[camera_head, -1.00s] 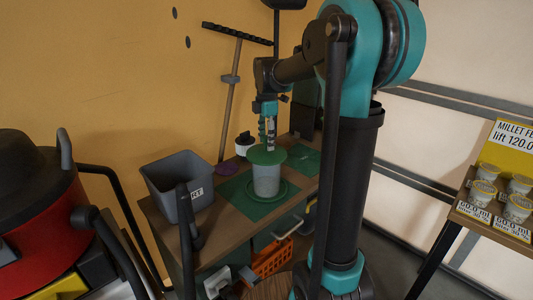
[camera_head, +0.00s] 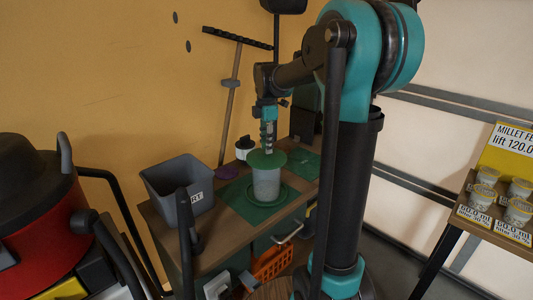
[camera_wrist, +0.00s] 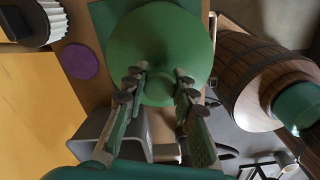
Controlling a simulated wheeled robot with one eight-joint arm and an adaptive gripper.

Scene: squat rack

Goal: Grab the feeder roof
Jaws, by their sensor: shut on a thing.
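The feeder roof (camera_head: 262,159) is a round green disc on top of a clear grey cylindrical feeder body (camera_head: 266,184), which stands upright on the workbench. My gripper (camera_head: 268,150) points down onto the roof's middle. In the wrist view the roof (camera_wrist: 160,35) fills the upper middle, with a raised round knob (camera_wrist: 158,88) at its centre. My gripper's two fingers (camera_wrist: 158,84) are closed on either side of this knob. The feeder body is hidden under the roof in the wrist view.
A grey bin (camera_head: 178,184) stands left of the feeder on the workbench (camera_head: 215,238). Green mats (camera_head: 240,204) lie under and behind the feeder. A purple disc (camera_head: 227,172) and a white jar (camera_head: 244,148) are near the wall. A shelf with cups (camera_head: 503,190) is at right.

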